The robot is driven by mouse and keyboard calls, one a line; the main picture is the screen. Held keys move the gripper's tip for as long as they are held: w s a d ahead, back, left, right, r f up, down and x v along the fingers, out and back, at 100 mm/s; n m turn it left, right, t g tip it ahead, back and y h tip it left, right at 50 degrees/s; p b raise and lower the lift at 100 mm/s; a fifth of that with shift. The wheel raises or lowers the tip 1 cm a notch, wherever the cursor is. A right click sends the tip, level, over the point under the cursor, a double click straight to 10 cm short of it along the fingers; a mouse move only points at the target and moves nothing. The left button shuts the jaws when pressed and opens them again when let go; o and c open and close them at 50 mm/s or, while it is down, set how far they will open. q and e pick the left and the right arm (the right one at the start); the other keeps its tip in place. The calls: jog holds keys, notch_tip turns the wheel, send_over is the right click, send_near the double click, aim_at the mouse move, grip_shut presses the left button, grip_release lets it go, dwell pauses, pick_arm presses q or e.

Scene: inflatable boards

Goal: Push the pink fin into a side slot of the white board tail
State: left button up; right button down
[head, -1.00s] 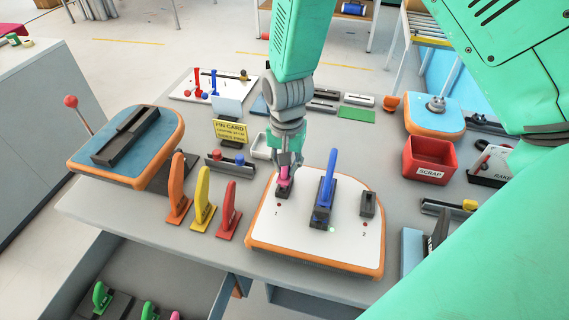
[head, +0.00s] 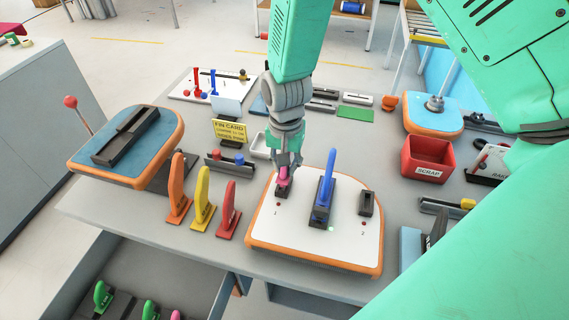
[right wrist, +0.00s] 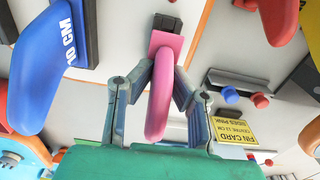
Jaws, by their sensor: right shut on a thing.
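The white board tail (head: 270,235) with an orange rim lies on the table. My right gripper (head: 284,178) is shut on the pink fin (head: 283,182) above the left side slot, marked 1. In the right wrist view the pink fin (right wrist: 160,95) sits between the two fingers, its flat base close to the dark slot (right wrist: 168,21). I cannot tell how far the base is in the slot. A blue fin (head: 326,180) stands in the centre slot (head: 320,215). The right side slot (head: 366,203), marked 2, is empty. My left gripper is not in view.
Orange (head: 178,190), yellow (head: 202,200) and red (head: 228,212) fins stand left of the board. A yellow fin card (head: 230,131) stands behind. A red scrap bin (head: 428,160) is at the right. A blue-topped board (head: 150,140) lies at the left.

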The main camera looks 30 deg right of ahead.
jog(key=shift+p, duration=0.3)
jog(key=shift+f+b, duration=0.7)
jog(key=shift+f, duration=0.55)
jog(key=c, duration=1.4)
grip_release()
jog(key=shift+c, duration=0.2)
notch_tip(320, 180, up, 12)
jog(key=shift+f, duration=0.1)
